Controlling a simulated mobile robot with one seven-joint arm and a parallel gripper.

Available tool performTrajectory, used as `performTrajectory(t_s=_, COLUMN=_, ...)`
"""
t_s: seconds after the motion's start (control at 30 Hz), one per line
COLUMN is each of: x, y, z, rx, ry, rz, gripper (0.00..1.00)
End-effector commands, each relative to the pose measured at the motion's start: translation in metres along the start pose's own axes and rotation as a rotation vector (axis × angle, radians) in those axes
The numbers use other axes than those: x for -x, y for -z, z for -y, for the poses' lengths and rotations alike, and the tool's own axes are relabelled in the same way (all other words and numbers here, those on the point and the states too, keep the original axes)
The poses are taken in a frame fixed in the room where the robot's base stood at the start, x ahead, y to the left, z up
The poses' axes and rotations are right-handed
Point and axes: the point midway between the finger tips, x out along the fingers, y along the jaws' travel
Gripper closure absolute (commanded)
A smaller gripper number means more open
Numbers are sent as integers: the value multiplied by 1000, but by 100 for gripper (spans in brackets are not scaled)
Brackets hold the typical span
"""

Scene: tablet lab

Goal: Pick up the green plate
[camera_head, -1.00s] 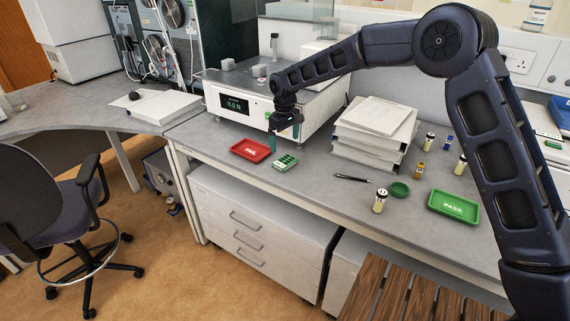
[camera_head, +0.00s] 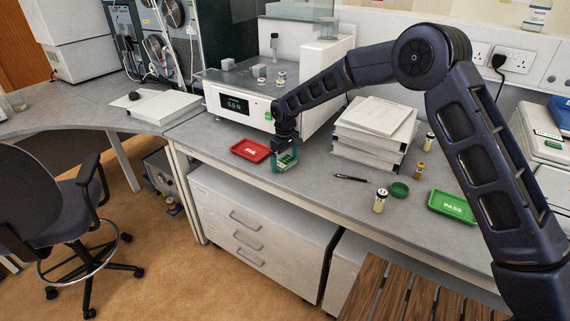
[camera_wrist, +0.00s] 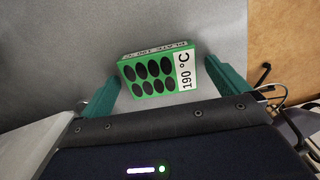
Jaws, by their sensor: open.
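The green plate (camera_wrist: 156,75) is a small green block with rows of dark round wells and a white strip reading 190 °C in the wrist view. It lies on the grey bench between the teal fingers of my gripper (camera_wrist: 160,88), with a gap to each finger. In the head view the plate (camera_head: 288,158) is partly hidden by my gripper (camera_head: 284,165), which is lowered around it. The gripper is open and holds nothing.
A red FAIL tray (camera_head: 250,150) lies just left of the plate. A white tester (camera_head: 240,108) stands behind. A paper stack (camera_head: 370,140), a pen (camera_head: 350,178), vials (camera_head: 380,200), a green lid (camera_head: 399,189) and a green PASS tray (camera_head: 452,206) are to the right.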

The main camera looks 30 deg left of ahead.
Motion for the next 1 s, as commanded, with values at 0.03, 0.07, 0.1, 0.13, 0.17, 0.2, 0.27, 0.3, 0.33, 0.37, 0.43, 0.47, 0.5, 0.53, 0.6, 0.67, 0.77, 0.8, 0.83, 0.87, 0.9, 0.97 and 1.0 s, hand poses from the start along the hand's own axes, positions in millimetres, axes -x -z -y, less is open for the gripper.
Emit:
performTrajectory(t_s=0.03, x=0, y=0, z=0, rx=0, ry=0, rz=0, gripper=0)
performTrajectory(t_s=0.07, x=0, y=0, z=0, rx=0, ry=0, rz=0, gripper=4)
performTrajectory(t_s=0.1, x=0, y=0, z=0, rx=0, ry=0, rz=0, gripper=12)
performTrajectory(t_s=0.13, x=0, y=0, z=0, rx=0, ry=0, rz=0, gripper=18)
performTrajectory(t_s=0.17, x=0, y=0, z=0, rx=0, ry=0, rz=0, gripper=24)
performTrajectory(t_s=0.2, x=0, y=0, z=0, rx=0, ry=0, rz=0, gripper=31)
performTrajectory(t_s=0.27, x=0, y=0, z=0, rx=0, ry=0, rz=0, gripper=43)
performTrajectory(t_s=0.3, x=0, y=0, z=0, rx=0, ry=0, rz=0, gripper=45)
performTrajectory(t_s=0.33, x=0, y=0, z=0, rx=0, ry=0, rz=0, gripper=45)
performTrajectory(t_s=0.37, x=0, y=0, z=0, rx=0, ry=0, rz=0, gripper=45)
performTrajectory(t_s=0.43, x=0, y=0, z=0, rx=0, ry=0, rz=0, gripper=45)
performTrajectory(t_s=0.47, x=0, y=0, z=0, rx=0, ry=0, rz=0, gripper=45)
performTrajectory(t_s=0.5, x=1, y=0, z=0, rx=0, ry=0, rz=0, gripper=45)
performTrajectory(t_s=0.53, x=1, y=0, z=0, rx=0, ry=0, rz=0, gripper=45)
performTrajectory(t_s=0.6, x=4, y=0, z=0, rx=0, ry=0, rz=-1, gripper=45)
performTrajectory(t_s=0.67, x=8, y=0, z=0, rx=0, ry=0, rz=-2, gripper=45)
performTrajectory(t_s=0.77, x=21, y=0, z=0, rx=-1, ry=-1, rz=-3, gripper=45)
performTrajectory(t_s=0.8, x=28, y=0, z=-1, rx=-1, ry=-1, rz=-2, gripper=45)
performTrajectory(t_s=0.83, x=34, y=0, z=-1, rx=-1, ry=-1, rz=-3, gripper=45)
performTrajectory(t_s=0.87, x=40, y=0, z=-1, rx=-1, ry=-1, rz=-3, gripper=45)
performTrajectory(t_s=0.9, x=50, y=0, z=-1, rx=-1, ry=-1, rz=-3, gripper=45)
performTrajectory(t_s=0.97, x=65, y=0, z=-1, rx=-2, ry=-1, rz=-4, gripper=45)
performTrajectory(t_s=1.0, x=76, y=1, z=-1, rx=-1, ry=-1, rz=-4, gripper=45)
